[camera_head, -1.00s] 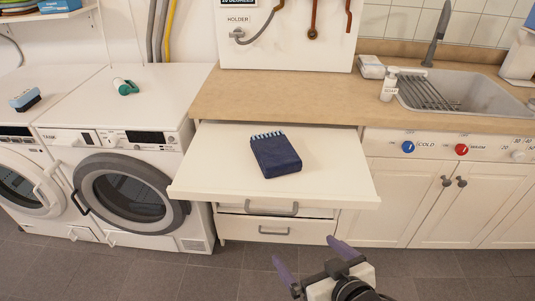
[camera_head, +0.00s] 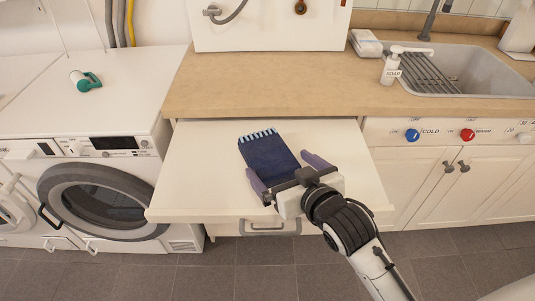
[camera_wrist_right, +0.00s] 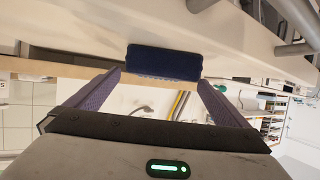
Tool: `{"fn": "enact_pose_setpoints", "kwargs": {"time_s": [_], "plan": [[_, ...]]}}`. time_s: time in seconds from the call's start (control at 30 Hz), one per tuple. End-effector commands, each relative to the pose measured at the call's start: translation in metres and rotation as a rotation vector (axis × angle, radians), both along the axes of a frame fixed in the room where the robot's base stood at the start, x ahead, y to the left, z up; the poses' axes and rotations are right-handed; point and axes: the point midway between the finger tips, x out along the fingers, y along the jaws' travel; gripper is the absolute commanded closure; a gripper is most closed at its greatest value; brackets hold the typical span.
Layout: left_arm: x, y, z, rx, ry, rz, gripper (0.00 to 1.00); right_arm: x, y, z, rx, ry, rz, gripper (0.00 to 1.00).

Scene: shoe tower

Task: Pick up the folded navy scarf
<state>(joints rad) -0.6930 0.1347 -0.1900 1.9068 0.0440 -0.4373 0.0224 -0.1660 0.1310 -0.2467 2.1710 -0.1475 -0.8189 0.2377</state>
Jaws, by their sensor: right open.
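The folded navy scarf (camera_head: 268,157) lies flat on the white pull-out board (camera_head: 194,181), its light-blue fringe toward the back. My right gripper (camera_head: 283,172) is open, with its two purple fingers at the front end of the scarf, one toward each side. In the right wrist view the scarf (camera_wrist_right: 164,62) shows ahead, between the lines of the two fingers (camera_wrist_right: 154,85). Whether the fingers touch the scarf I cannot tell. My left gripper is not in view.
A washing machine (camera_head: 105,190) stands left of the board, with a green-and-white object (camera_head: 86,81) on top. The wooden counter (camera_head: 265,85) is behind the board. A soap bottle (camera_head: 391,69) stands by the sink (camera_head: 470,75) at right.

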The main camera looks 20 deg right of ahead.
Motion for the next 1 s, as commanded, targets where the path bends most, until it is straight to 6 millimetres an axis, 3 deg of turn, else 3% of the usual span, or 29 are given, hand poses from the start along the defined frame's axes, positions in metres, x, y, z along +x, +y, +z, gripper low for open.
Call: {"fn": "enact_pose_setpoints", "kwargs": {"time_s": [0.4,0.7,0.73,1.0], "plan": [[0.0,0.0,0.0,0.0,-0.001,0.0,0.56,0.046,0.007,-0.019,0.001,0.0,0.0,0.0],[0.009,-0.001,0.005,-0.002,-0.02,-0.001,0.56,0.051,0.008,-0.021,0.001,0.0,0.001,0.0],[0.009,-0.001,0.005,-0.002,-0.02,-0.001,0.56,0.051,0.008,-0.021,0.001,0.0,0.001,0.02],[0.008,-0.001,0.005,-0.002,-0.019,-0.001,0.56,0.051,0.008,-0.02,0.002,-0.004,0.001,0.45]]}}
